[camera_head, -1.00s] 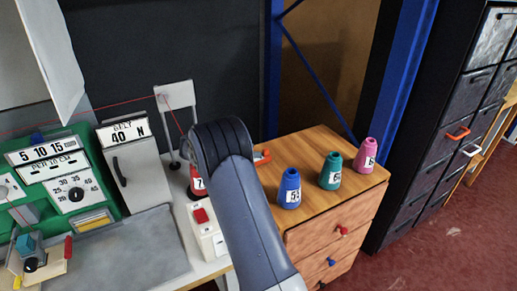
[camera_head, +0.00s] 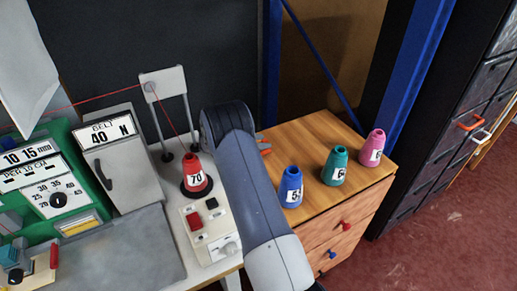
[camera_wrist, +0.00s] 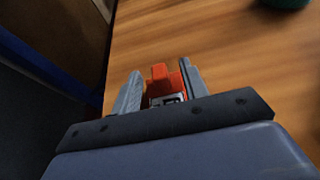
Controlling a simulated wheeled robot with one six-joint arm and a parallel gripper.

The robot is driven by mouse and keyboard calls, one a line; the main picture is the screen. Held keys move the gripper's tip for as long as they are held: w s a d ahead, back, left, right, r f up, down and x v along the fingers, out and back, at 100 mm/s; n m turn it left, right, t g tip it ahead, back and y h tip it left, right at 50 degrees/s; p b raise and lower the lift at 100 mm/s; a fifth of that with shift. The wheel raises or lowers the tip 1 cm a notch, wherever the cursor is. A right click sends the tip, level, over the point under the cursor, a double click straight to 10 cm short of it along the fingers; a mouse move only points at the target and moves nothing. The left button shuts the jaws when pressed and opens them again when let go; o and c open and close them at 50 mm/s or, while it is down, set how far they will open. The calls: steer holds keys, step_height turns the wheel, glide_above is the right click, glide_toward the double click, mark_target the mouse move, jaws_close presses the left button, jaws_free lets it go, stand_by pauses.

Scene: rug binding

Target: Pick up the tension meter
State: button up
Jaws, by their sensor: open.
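An orange-red device with a small grey display, which looks like the tension meter (camera_wrist: 160,82), lies on the wooden cabinet top in the wrist view. My gripper (camera_wrist: 160,70) is open, with one grey finger on each side of the device. I cannot tell whether the fingers touch it. In the head view only a small orange part of the device (camera_head: 265,147) shows beside my arm. My arm hides the rest of it and my gripper there.
Blue (camera_head: 291,188), green (camera_head: 335,166) and pink (camera_head: 374,147) thread cones stand on the wooden cabinet top (camera_head: 318,130). A red cone marked 70 (camera_head: 195,175) stands left of my arm, with a red thread rising from it. A switch box (camera_head: 211,230) is in front of it.

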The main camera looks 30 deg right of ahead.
steer(key=shift+x, duration=1.3)
steer(key=shift+c, duration=0.4)
jaws_close()
